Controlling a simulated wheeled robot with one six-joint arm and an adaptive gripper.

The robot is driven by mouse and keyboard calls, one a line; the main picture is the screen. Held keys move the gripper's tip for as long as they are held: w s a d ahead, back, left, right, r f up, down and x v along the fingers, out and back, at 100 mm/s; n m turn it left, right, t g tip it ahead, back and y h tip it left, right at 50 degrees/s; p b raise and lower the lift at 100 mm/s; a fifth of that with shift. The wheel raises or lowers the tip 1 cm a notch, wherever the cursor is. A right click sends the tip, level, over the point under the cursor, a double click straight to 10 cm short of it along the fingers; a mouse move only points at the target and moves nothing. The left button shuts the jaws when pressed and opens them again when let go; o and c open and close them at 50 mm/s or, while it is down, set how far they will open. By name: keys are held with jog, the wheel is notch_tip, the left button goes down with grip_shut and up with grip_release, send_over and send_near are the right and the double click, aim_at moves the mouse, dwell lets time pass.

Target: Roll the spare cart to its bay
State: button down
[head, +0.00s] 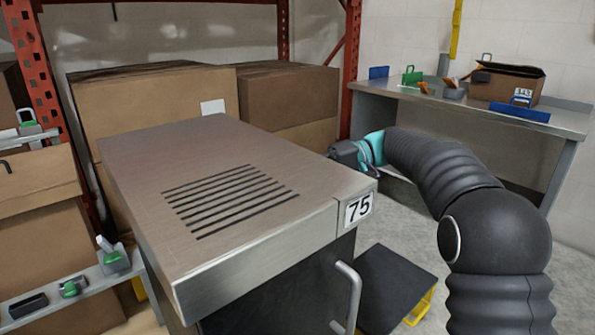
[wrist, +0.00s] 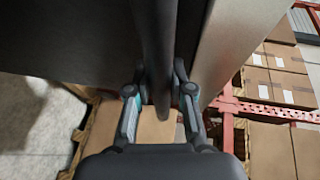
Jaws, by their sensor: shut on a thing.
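A large boxy unit (head: 230,180), seemingly the cart, has a brushed metal top with vent slots, a dark front and a "75" label. It fills the middle of the head view; its wheels are out of sight. A grey bar handle (head: 354,290) is on its front. My gripper (head: 345,157) is at the unit's far right side, its fingertips hidden there. In the wrist view my gripper (wrist: 160,100) is shut on a dark bar (wrist: 153,45), one finger on each side. The bar runs alongside a dark panel and the pale metal surface.
Cardboard boxes (head: 150,100) on a red-framed rack stand close behind the unit. A grey workbench (head: 460,105) with a carton (head: 505,86) stands at the back right. A dark step with yellow legs (head: 395,285) is right of the unit. Grey floor is open beyond it.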

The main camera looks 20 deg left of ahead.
jog(key=shift+w, duration=0.25)
jog(key=shift+w, duration=0.1)
jog(key=c, duration=1)
grip_release()
jog(key=shift+w+d, duration=0.1)
jog(key=shift+d, duration=0.05)
jog(key=shift+v, duration=3.75)
